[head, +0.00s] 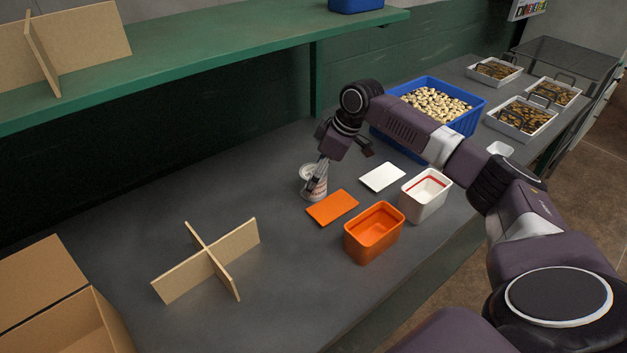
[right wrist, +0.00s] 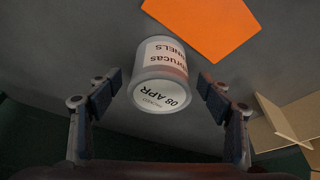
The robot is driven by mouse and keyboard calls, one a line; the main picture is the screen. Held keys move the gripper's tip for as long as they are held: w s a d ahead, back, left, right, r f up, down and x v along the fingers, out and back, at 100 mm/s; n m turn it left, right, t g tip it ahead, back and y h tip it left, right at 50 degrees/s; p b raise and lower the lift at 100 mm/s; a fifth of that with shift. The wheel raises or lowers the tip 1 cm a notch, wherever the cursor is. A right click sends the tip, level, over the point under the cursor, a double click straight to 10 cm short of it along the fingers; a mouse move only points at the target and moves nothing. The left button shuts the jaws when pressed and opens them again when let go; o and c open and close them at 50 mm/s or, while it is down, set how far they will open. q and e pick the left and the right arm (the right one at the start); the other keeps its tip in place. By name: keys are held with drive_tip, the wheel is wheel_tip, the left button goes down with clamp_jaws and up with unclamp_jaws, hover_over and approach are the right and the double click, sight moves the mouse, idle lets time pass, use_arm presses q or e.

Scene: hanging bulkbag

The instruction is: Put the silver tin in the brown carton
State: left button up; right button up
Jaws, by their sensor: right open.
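The silver tin (head: 309,173) stands on the grey table near the back, with a pale printed label. In the right wrist view the tin (right wrist: 158,72) shows its white lid, marked 08 APR, between my two fingers. My right gripper (head: 322,176) is open around the tin, and a gap shows on each side in the wrist view. One finger partly hides the tin in the head view. The brown carton (head: 45,265) is at the bottom left, partly cut off by the picture edge. My left gripper is not in view.
A cardboard divider (head: 208,262) stands between the carton and tin. An orange lid (head: 332,208), white lid (head: 382,177), orange tub (head: 373,243) and white tub (head: 424,207) are right of the tin. A green shelf (head: 200,55) overhangs the back.

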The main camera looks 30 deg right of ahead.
drive_tip(key=shift+w+f, duration=0.1)
drive_tip(key=shift+f, duration=0.05)
drive_tip(key=c, duration=1.5)
